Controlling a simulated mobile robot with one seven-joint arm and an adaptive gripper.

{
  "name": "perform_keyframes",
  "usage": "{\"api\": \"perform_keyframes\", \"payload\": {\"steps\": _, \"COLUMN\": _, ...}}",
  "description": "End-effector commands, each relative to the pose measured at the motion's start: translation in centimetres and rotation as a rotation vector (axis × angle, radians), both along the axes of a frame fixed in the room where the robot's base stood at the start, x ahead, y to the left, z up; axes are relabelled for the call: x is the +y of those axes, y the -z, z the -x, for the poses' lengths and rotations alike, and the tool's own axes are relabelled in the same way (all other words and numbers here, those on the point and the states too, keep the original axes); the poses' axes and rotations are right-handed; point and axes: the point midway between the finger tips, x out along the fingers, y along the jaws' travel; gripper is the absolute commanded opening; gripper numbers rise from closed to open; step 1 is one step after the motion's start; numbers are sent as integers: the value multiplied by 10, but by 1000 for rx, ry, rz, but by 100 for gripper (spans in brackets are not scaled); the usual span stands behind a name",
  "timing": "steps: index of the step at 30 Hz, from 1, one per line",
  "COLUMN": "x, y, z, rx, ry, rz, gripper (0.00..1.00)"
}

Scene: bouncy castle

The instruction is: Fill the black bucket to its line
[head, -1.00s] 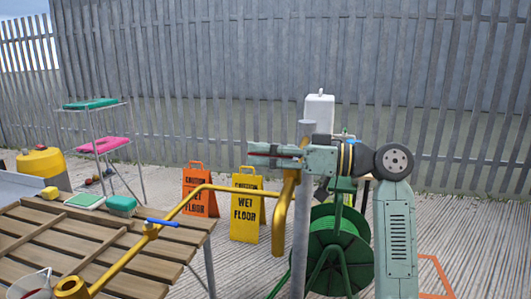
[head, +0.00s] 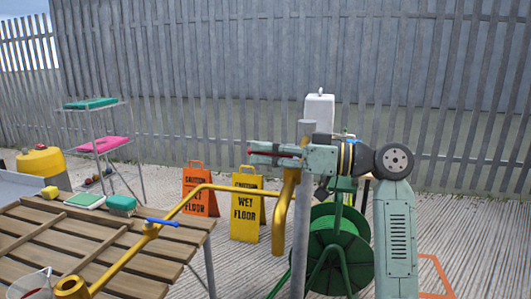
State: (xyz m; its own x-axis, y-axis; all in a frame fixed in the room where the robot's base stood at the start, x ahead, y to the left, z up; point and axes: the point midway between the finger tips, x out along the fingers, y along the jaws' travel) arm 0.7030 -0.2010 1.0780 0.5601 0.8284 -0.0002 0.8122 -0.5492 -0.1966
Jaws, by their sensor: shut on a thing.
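My gripper (head: 265,151) points left, in front of the fence and beside the top of a grey post (head: 302,230). Its fingers are shut on a thin red handle (head: 288,155), mostly hidden between them. A yellow tap spout (head: 280,225) hangs down left of the post, just below the gripper. A yellow pipe (head: 190,197) with a blue lever (head: 162,221) runs from there to the lower left. I cannot make out a black bucket, its line or any flowing water.
A slatted wooden table (head: 80,245) carries a brush (head: 121,205), a yellow sponge and a clear jug (head: 30,284). Orange (head: 200,191) and yellow (head: 247,205) wet-floor signs stand behind. A green hose reel (head: 335,245) stands near my arm. Floor at the right is mostly clear.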

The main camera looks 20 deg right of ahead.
Motion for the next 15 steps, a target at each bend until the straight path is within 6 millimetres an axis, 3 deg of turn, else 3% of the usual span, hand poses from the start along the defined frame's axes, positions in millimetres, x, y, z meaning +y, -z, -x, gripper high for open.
{"api": "perform_keyframes", "payload": {"steps": 5, "x": 0, "y": -2, "z": 0, "rx": 0, "ry": -12, "rz": -3, "gripper": 0}}
{"api": "perform_keyframes", "payload": {"steps": 15, "x": 6, "y": -4, "z": 10, "rx": -1, "ry": -222, "rz": -3, "gripper": 0}}
